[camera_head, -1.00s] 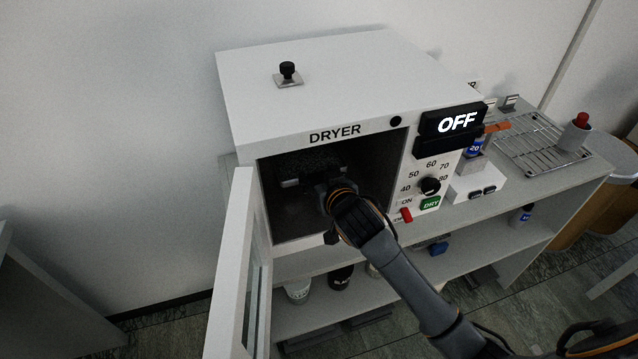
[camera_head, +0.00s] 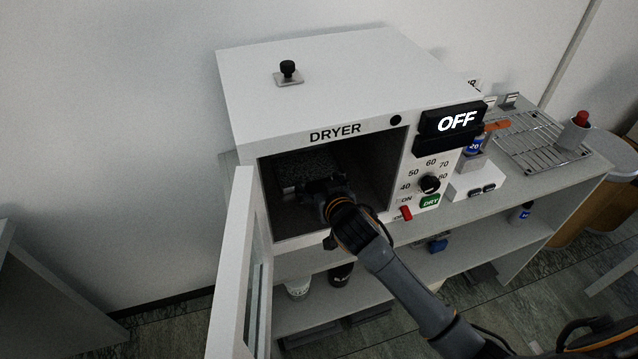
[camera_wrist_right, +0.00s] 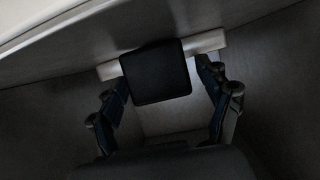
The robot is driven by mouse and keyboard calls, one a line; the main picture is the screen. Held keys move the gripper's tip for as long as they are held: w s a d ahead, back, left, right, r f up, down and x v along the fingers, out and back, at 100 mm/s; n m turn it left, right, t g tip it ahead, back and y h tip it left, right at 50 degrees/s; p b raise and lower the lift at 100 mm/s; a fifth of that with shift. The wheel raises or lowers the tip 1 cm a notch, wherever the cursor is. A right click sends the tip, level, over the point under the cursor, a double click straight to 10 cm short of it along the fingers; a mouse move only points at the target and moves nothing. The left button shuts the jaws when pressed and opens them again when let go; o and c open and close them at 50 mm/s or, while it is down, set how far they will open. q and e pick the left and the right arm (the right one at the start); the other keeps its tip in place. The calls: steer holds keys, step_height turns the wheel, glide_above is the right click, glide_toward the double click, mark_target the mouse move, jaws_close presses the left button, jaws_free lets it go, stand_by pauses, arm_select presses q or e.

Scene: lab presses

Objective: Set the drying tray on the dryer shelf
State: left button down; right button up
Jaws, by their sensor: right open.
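The dryer (camera_head: 340,85) is a white box with its door (camera_head: 237,265) swung open at the left. The drying tray (camera_head: 305,166), dark and speckled on top, sits inside the dark chamber, toward its left; the shelf under it is too dark to make out. My right gripper (camera_head: 318,189) is in the dryer opening at the tray's near side. In the wrist view the right gripper (camera_wrist_right: 168,95) is open, its fingers either side of a black block (camera_wrist_right: 157,72), apparently the tray's handle, with a gap on each side. My left gripper is not in view.
The OFF display (camera_head: 456,122), knob (camera_head: 429,184) and red switch (camera_head: 406,213) are right of the opening. A wire rack (camera_head: 540,143) and a red-capped bottle (camera_head: 575,132) stand on the bench at right. Cups (camera_head: 298,288) stand on the lower shelf.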

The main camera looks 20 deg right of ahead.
steer(key=shift+s+r, duration=0.1)
steer(key=shift+r, duration=0.05)
steer(key=b+v, duration=0.1)
steer(key=v, duration=1.1)
